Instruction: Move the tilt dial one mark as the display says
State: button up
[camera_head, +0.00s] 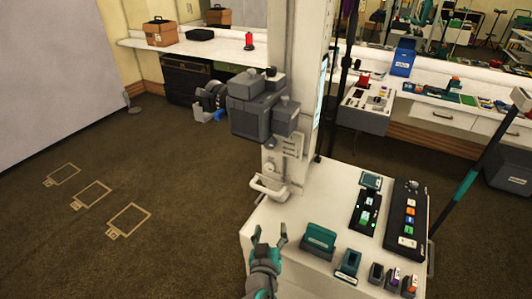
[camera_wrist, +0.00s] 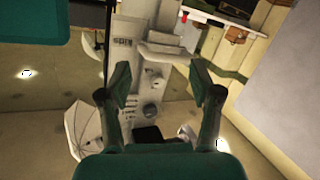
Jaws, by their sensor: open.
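My gripper (camera_head: 270,236) is open and empty in front of the white cart's left edge, below the pale column. In the wrist view, its two fingers (camera_wrist: 160,85) stand wide apart. Between and below them shows a dark round knob (camera_wrist: 151,110) on a pale surface; I cannot tell whether this is the tilt dial, and no marks are readable. The gripper appears apart from it. A grey camera-like unit (camera_head: 262,108) is mounted on the column. A narrow lit display (camera_head: 320,92) on the column's right side is seen edge-on, and its text is unreadable.
The white cart top (camera_head: 290,222) holds a black button panel (camera_head: 407,215), a teal-topped box (camera_head: 318,241) and several small devices. A pale handle (camera_head: 268,188) juts from the column's base. A teal-gripped pole (camera_head: 466,185) leans at right. Floor at left is open.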

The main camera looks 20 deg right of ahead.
jog(key=w+a+r+m+h, duration=0.25)
jog(key=w+r, duration=0.35)
jog(key=r, duration=0.3)
jog(key=m+g+h, duration=0.2)
jog(key=m+h, duration=0.2)
jog(key=m, duration=0.1)
send_near(268, 145)
jog(key=x, duration=0.9)
jog(key=shift+a+f, duration=0.1)
jog(key=c, duration=1.1)
jog(key=shift+n, duration=2.05)
jog(key=shift+c, duration=0.2)
